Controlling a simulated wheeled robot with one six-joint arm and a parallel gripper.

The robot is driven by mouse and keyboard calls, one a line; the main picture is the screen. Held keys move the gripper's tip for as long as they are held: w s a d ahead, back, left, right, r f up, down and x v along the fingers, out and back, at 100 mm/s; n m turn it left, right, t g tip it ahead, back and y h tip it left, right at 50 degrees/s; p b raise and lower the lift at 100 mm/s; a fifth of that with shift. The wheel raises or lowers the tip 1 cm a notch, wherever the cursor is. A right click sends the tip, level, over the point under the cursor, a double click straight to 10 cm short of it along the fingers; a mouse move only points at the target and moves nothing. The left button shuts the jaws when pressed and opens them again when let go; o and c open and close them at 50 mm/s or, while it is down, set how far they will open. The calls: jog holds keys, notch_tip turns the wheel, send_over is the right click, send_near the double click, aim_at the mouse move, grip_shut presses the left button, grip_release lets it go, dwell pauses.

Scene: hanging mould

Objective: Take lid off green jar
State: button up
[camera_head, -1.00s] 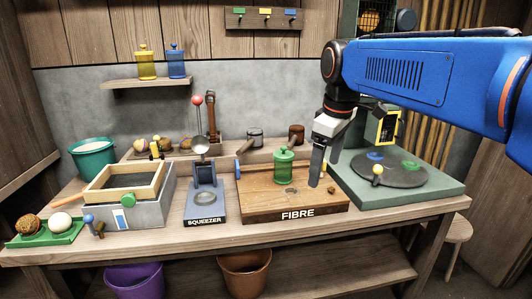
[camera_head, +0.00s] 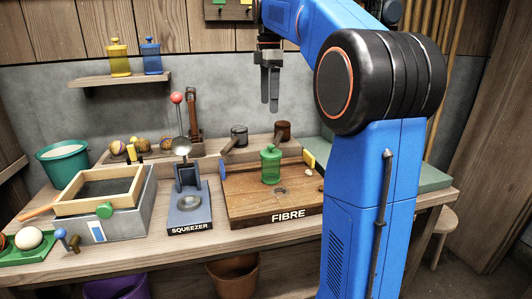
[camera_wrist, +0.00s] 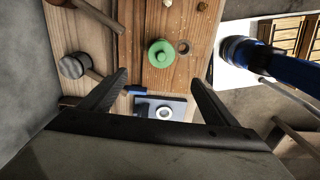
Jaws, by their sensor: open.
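The green jar (camera_head: 270,165) stands upright on the wooden FIBRE board, its green lid (camera_head: 270,151) with a small knob seated on top. My gripper (camera_head: 269,105) is above the jar, pointing down, open and empty, with a clear gap between fingertips and lid. In the wrist view the jar's lid (camera_wrist: 160,53) is seen from above, beyond and between the two open fingers (camera_wrist: 155,83).
The FIBRE board (camera_head: 245,200) also carries small pieces and a dark round spot. The squeezer (camera_head: 188,205) stands to its left, and two mallet-like tools (camera_head: 240,135) lie behind. A shelf (camera_head: 120,80) holds yellow and blue jars. My arm hides the right side.

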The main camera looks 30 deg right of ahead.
aim_at(270, 146)
notch_tip(270, 146, down, 16)
jog(key=shift+s+d+f, duration=0.1)
jog(key=shift+s+f, duration=0.05)
jog(key=shift+f, duration=0.05)
dwell(0.5)
jog(key=c, duration=1.1)
